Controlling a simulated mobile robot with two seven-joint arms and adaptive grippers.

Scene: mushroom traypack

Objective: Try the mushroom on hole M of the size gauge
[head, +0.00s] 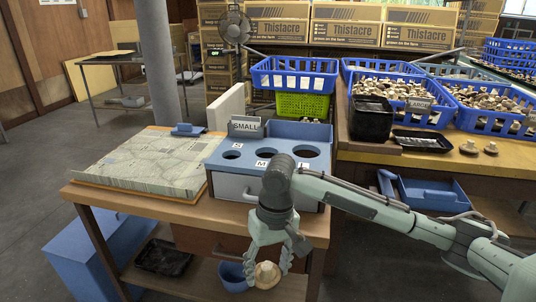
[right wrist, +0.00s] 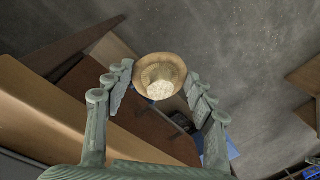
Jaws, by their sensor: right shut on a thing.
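My right gripper (head: 267,266) points down in front of the table's front edge and is shut on a tan mushroom (head: 267,276). In the right wrist view, the mushroom (right wrist: 160,72) sits between the fingertips of the gripper (right wrist: 159,78), its round cap and pale underside showing. The size gauge (head: 218,161) is a blue-topped box on the table with three round holes marked S, M and L. Hole M (head: 267,153) is the middle one, just behind my right wrist, which hides part of the box front. The mushroom is lower than the gauge top. My left gripper is not in view.
A patterned board (head: 145,165) lies on the wooden table (head: 150,203) left of the gauge. Blue crates (head: 393,112) of mushrooms and a black tray (head: 422,142) are on the right table. A blue bucket (head: 232,276) is below.

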